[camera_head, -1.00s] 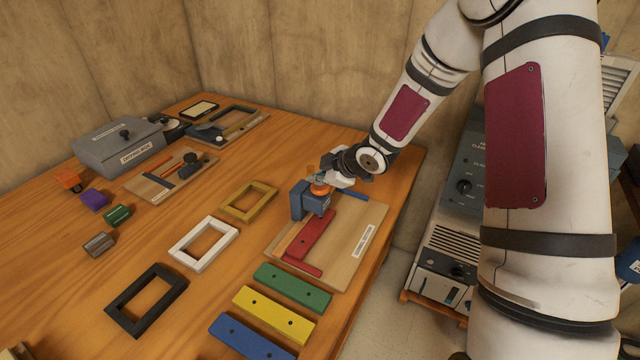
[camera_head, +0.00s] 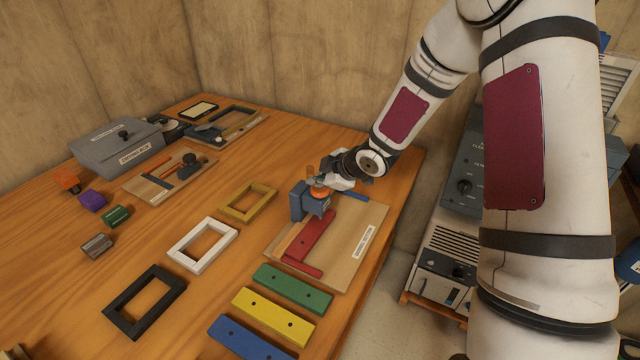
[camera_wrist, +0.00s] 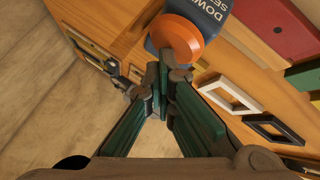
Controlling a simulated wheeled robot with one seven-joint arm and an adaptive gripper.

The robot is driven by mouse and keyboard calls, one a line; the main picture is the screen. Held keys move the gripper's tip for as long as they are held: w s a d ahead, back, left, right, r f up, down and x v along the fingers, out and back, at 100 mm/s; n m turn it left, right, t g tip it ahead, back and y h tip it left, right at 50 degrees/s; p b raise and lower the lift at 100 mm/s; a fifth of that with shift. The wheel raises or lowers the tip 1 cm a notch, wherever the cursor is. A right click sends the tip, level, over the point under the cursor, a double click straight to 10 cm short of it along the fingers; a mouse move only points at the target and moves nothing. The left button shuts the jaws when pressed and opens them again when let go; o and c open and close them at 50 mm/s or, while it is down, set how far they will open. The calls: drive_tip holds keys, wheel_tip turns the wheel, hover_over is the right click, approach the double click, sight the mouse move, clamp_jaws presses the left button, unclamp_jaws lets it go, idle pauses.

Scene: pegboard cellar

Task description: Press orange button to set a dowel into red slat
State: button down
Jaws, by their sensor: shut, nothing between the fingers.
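The orange button (camera_head: 319,191) is a round cap on top of the blue dowel setter (camera_head: 305,204), which stands on a light wooden board (camera_head: 352,225). My gripper (camera_head: 330,183) is shut and empty, with its tips at the button in the head view. In the wrist view the orange button (camera_wrist: 178,38) lies just beyond the shut fingertips (camera_wrist: 167,68); whether they touch it I cannot tell. The red slat (camera_head: 312,236) lies on the board with one end at the setter. The end under the setter is hidden.
Green (camera_head: 292,287), yellow (camera_head: 273,314) and blue (camera_head: 248,338) slats lie in front of the board. Yellow, white and black frames (camera_head: 145,300) lie to the left. A grey box (camera_head: 117,146) stands at the back left. The table's right edge is close to the board.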

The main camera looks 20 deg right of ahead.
drive_tip(key=shift+r+p, duration=1.3)
wheel_tip(320, 180, up, 5)
drive_tip(key=p, duration=0.5)
idle(0.4)
wheel_tip(320, 180, up, 11)
drive_tip(key=m+h, duration=0.3)
drive_tip(key=h, duration=0.1)
hover_over(319, 190)
drive_tip(key=s+d, duration=0.4)
drive_tip(key=s, duration=0.2)
drive_tip(key=s+d+r+m+g+h, duration=0.1)
drive_tip(key=s+r+m, duration=0.2)
drive_tip(key=s+r, duration=0.25)
drive_tip(key=s+d+r+m+h, duration=0.1)
drive_tip(key=s+r+m+h, duration=0.1)
drive_tip(key=s+r, duration=0.3)
drive_tip(key=s+a+r+m+g+y, duration=0.1)
drive_tip(key=s+a+m, duration=0.1)
drive_tip(key=s, duration=1)
drive_tip(key=s+a+r+m+g+y, duration=0.1)
drive_tip(key=s+a+m, duration=0.2)
drive_tip(key=s, duration=0.9)
drive_tip(key=shift+s+m+y, duration=0.2)
drive_tip(key=shift+m+y, duration=0.2)
drive_tip(key=shift+m, duration=0.3)
